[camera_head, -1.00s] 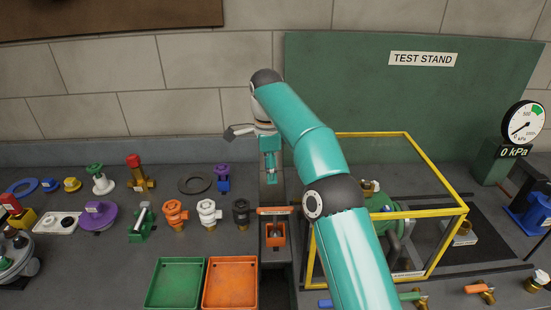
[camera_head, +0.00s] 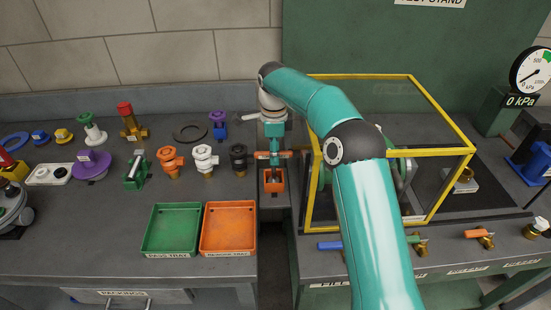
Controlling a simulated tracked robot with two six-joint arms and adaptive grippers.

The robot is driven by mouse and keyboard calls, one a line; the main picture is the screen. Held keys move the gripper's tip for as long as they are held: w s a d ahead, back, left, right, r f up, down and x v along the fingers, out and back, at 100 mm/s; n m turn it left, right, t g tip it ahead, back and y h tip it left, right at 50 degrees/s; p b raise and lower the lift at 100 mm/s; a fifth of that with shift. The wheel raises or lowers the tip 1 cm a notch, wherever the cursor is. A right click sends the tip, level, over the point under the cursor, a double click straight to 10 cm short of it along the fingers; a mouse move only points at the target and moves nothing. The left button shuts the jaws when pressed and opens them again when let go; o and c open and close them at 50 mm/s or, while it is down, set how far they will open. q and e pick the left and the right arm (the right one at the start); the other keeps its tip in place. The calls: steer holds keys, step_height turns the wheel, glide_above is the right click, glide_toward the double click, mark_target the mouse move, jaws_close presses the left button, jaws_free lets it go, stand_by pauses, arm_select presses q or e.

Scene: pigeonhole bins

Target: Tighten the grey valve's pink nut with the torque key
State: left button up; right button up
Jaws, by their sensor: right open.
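My right gripper (camera_head: 272,148) points down at the orange fixture (camera_head: 273,186) in the gap between the benches; its jaws are small and partly merge with the fixture's top. It is open. A small dark-grey shape sits inside the fixture, but I cannot tell what it is. No clearly grey valve or pink nut can be made out. A white valve (camera_head: 205,158) stands on the left bench between an orange valve (camera_head: 171,161) and a black valve (camera_head: 238,157). I cannot pick out the torque key for certain. My left gripper is out of view.
A green tray (camera_head: 148,232) and an orange tray (camera_head: 206,234) lie at the left bench's front. A pressure gauge (camera_head: 530,70) stands far right. Several coloured fittings crowd the left bench.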

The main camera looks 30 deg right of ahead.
mark_target(274, 170)
steer(key=shift+f, duration=1.15)
jaws_close()
steer(key=shift+r, duration=0.1)
